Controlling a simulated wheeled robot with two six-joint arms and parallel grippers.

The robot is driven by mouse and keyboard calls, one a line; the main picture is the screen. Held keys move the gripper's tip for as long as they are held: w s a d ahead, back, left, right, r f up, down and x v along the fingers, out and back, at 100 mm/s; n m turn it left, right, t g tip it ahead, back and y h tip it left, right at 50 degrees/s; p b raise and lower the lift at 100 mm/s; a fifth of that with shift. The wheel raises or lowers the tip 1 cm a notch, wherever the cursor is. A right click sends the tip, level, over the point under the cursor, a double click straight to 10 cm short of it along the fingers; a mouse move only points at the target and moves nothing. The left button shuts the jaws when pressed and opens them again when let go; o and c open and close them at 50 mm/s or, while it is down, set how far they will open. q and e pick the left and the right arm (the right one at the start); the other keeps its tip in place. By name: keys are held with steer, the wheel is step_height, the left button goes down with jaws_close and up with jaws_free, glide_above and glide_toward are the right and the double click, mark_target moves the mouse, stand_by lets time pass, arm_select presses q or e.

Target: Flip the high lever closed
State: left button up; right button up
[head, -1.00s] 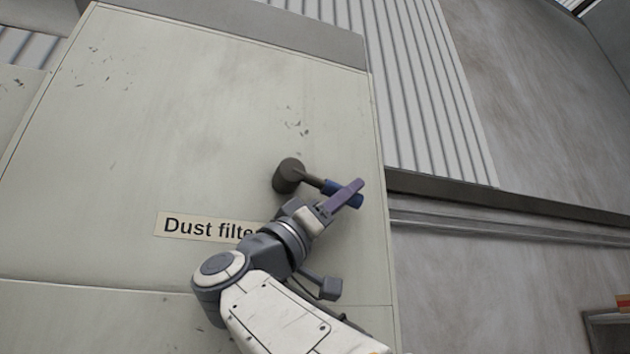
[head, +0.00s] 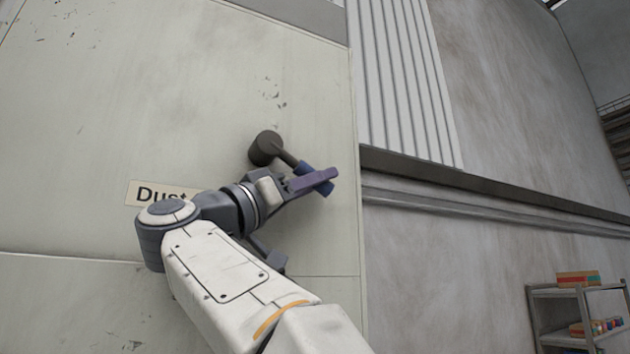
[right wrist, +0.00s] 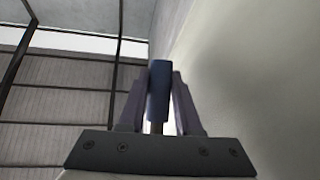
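The lever has a dark round hub (head: 265,148) on the pale panel and a dark arm that slopes down to the right. It ends in a blue grip (head: 320,185) near the panel's right edge. My right gripper (head: 315,181) is at this end, its purple fingers partly covering the grip. My left gripper is not in view.
A label (head: 150,192) reading "Dust", partly hidden by my right arm, is on the panel (head: 180,90) below the lever. A ledge (head: 430,172) runs along the wall to the right. A shelf with boxes (head: 575,293) stands at lower right.

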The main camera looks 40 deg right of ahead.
steer(key=o, duration=0.4)
steer(key=shift+a+f, duration=0.1)
steer(key=shift+a+f, duration=0.25)
steer(key=shift+a, duration=0.05)
steer(key=b+v, duration=0.3)
steer(key=v, duration=0.6)
steer(key=shift+a+b, duration=0.3)
